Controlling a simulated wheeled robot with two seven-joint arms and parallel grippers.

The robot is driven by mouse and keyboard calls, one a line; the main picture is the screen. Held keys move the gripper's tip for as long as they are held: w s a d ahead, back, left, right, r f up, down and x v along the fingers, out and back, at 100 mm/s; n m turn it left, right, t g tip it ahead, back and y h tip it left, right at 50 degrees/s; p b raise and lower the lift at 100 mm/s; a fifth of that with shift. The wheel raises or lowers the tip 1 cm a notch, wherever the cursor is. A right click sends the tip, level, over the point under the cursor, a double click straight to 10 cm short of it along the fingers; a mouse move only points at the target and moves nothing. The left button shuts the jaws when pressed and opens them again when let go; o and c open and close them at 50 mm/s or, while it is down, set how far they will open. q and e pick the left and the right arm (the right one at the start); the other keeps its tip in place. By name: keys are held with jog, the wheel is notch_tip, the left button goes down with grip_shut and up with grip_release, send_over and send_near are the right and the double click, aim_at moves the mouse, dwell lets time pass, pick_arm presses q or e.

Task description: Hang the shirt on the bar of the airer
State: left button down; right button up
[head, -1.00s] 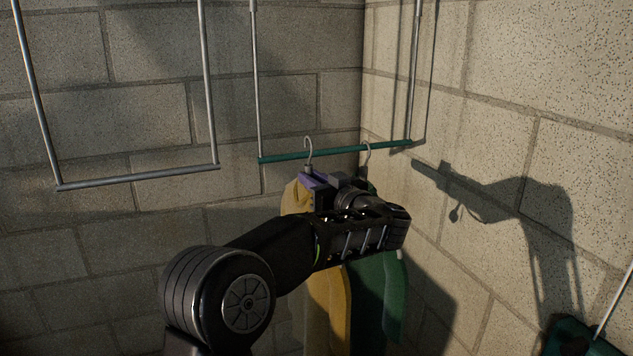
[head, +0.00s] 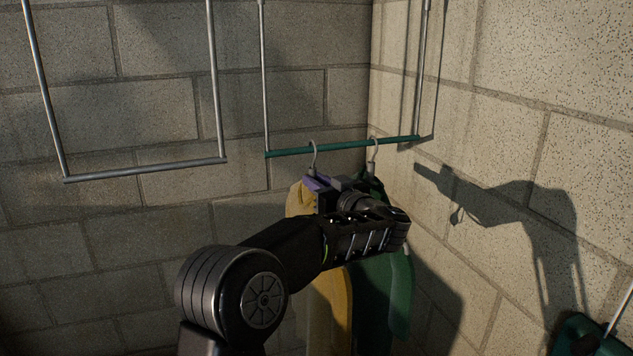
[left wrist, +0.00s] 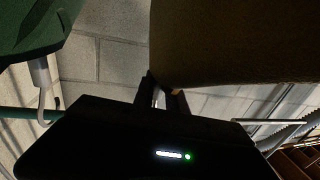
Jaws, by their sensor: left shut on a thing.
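The yellow shirt (head: 332,310) hangs from a hanger with a pale metal hook (head: 313,155). The hook's curve lies over the green bar (head: 345,147) of the airer, its top just above the bar; whether it bears weight I cannot tell. My left gripper (head: 317,184) is shut on the hanger just below the hook. My wrist hides much of the shirt's upper part. In the left wrist view the fingers (left wrist: 160,97) meet at the yellow shirt (left wrist: 235,40). My right gripper is not in view.
A green shirt (head: 400,300) hangs from the same bar by its own hook (head: 374,150), close on the right. A bare grey bar (head: 145,170) hangs at left. Block walls meet behind. A dark green object (head: 575,335) is at lower right.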

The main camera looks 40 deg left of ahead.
pick_arm(q)
jog(key=c, duration=1.3)
grip_release()
jog(key=shift+d, duration=0.1)
jog(key=b+v, duration=0.1)
jog(key=v, duration=0.4)
jog(key=shift+s+d+b, duration=0.1)
jog(key=shift+d+b, duration=0.15)
jog(key=shift+b, duration=0.05)
jog(key=shift+b+v, duration=0.45)
jog(key=shift+v, duration=0.65)
jog(key=shift+r, duration=0.15)
